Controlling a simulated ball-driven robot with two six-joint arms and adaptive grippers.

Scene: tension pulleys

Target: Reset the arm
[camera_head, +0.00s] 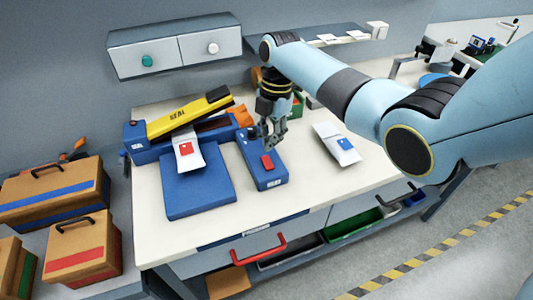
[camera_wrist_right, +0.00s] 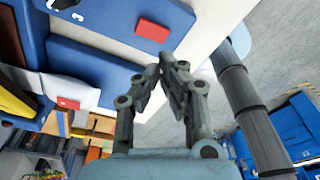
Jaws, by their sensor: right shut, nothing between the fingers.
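My right arm (camera_head: 355,95) reaches in from the right over the white bench. My right gripper (camera_head: 271,140) is shut and empty, pointing down just above the far end of a blue box (camera_head: 262,166) with a red button. In the right wrist view its fingertips (camera_wrist_right: 174,62) meet with nothing between them, and the red button (camera_wrist_right: 152,30) shows beyond them. I cannot tell whether the gripper touches the box. My left gripper is not in view.
A sealer with a raised yellow arm (camera_head: 188,112) stands at the left, with a red-marked white pouch (camera_head: 189,157) and a blue pad (camera_head: 200,193) before it. A blue-marked pouch (camera_head: 337,144) lies right. Wall drawers (camera_head: 175,51) and a shelf hang behind.

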